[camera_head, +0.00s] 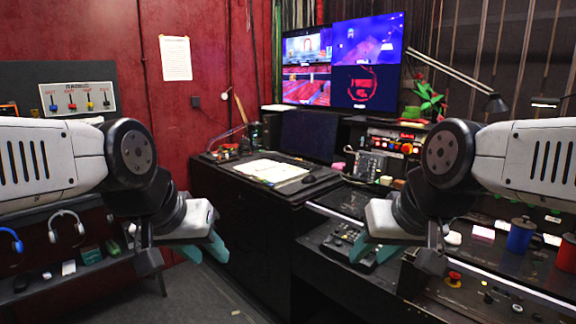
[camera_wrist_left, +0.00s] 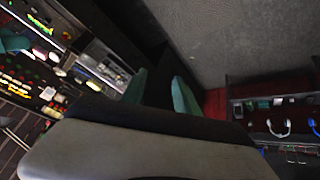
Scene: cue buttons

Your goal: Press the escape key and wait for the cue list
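My left gripper (camera_head: 204,250) hangs in front of the black desk's left end, over the floor; its teal fingers are apart and empty. In the left wrist view the same fingers (camera_wrist_left: 160,92) stand apart with nothing between them. My right gripper (camera_head: 374,252) is over the lower console, with its teal fingers apart and empty. A dark panel of small keys (camera_head: 343,238) lies on that console, partly behind the right gripper. I cannot tell which key is escape. A large screen (camera_head: 335,60) shows several coloured pictures, and a smaller monitor (camera_head: 308,135) below it is dark. No readable cue list shows.
Open papers (camera_head: 270,170) lie on the black desk (camera_head: 235,210). A button box (camera_head: 393,142) and a desk lamp (camera_head: 496,103) stand at the right. A blue cylinder (camera_head: 520,235) and a red knob (camera_head: 454,276) are at the right front. Headphones (camera_head: 67,228) hang at the left.

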